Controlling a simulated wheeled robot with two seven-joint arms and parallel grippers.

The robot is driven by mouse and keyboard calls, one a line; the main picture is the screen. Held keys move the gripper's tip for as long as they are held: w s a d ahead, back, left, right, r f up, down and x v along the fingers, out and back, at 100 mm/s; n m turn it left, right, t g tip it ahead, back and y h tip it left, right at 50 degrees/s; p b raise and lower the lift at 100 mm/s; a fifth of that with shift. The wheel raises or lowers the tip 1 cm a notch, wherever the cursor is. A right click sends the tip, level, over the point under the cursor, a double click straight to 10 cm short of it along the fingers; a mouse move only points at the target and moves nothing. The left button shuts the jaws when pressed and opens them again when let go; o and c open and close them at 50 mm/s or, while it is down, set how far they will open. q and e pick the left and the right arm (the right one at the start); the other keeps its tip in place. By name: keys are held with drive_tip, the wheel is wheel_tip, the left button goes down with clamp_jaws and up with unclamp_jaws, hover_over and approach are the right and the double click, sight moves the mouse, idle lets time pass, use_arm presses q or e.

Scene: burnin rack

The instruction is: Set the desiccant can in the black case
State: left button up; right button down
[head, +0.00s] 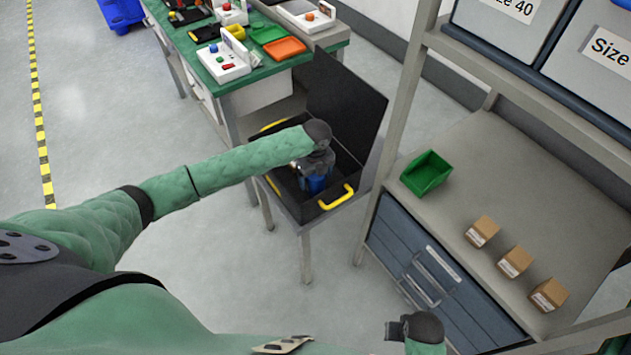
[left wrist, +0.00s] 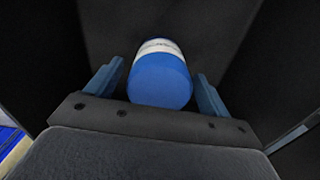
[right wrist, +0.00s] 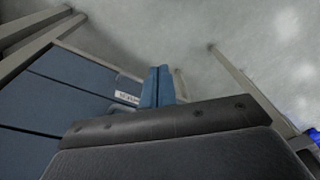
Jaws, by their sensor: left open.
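The black case (head: 346,106) stands open on a small grey stand, with its lid raised and yellow handles on its sides. The desiccant can (left wrist: 160,78), blue with a white label band, is inside the case between the fingers of my left gripper (left wrist: 159,88). The fingers are open, with a gap on each side of the can. In the head view my left gripper (head: 317,172) reaches down into the case and partly hides the can. My right gripper (right wrist: 157,88) is shut and empty, away from the case near the lower edge of the head view.
A green-topped bench (head: 262,62) with test fixtures, a green tray and an orange tray (head: 285,48) stands behind the case. To the right, a shelf rack holds a green bin (head: 427,174) and several small cardboard boxes (head: 515,262). Floor to the left is clear.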

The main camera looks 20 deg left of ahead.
use_arm(q)
wheel_tip(320, 180, up, 10)
drive_tip(key=shift+f+b, duration=0.2)
drive_tip(key=shift+b, duration=0.5)
use_arm(e)
wheel_tip(320, 180, up, 8)
drive_tip(key=shift+s, duration=0.25)
drive_tip(key=shift+a, duration=0.1)
